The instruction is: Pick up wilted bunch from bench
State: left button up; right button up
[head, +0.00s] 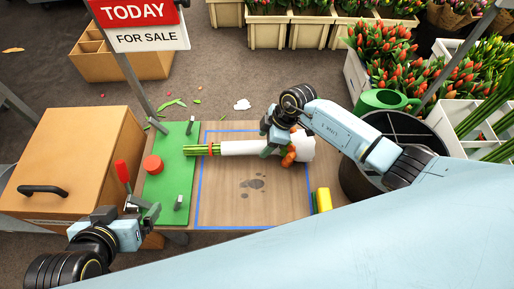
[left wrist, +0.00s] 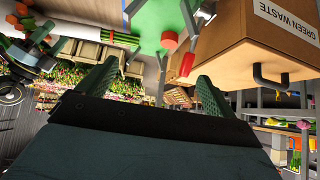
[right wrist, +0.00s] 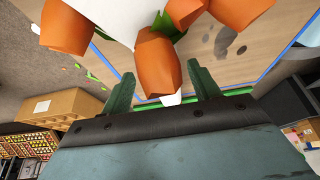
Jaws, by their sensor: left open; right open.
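A white-wrapped tulip bunch (head: 240,148) lies on the wooden bench (head: 225,205), green stems pointing left over the green board (head: 176,190) and orange heads at its right end. The orange heads (right wrist: 157,62) fill the top of the right wrist view and look drooped. My right gripper (head: 276,146) is open over the head end of the bunch. One head shows near the gap between its fingers; I cannot tell whether they touch it. My left gripper (head: 146,212) is open and empty by the green board's lower left, also showing in the left wrist view (left wrist: 148,85).
A brown box labelled green waste (left wrist: 265,45) with a black handle stands left of the bench. The board carries a red button (head: 153,165) and metal posts. A yellow block (head: 322,200) lies at the bench's right. A dark bucket (head: 362,180) and green watering can (head: 385,101) stand right.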

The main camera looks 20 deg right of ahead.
aim_at(263, 144)
jog(key=b+x, duration=0.2)
jog(key=x, duration=0.1)
jog(key=shift+f, duration=0.4)
pick_arm(q)
jog(key=w+d+r+t+h, duration=0.2)
jog(key=w+r+t, duration=0.4)
jog(key=r, duration=0.3)
jog(key=shift+d+t+h, duration=0.3)
jog(key=shift+d+t, duration=0.4)
jog(key=shift+d, duration=0.15)
pick_arm(e)
jog(key=shift+a, duration=0.1)
jog(key=c, duration=1.3)
jog(key=shift+o, duration=0.2)
jog(key=shift+r, duration=0.15)
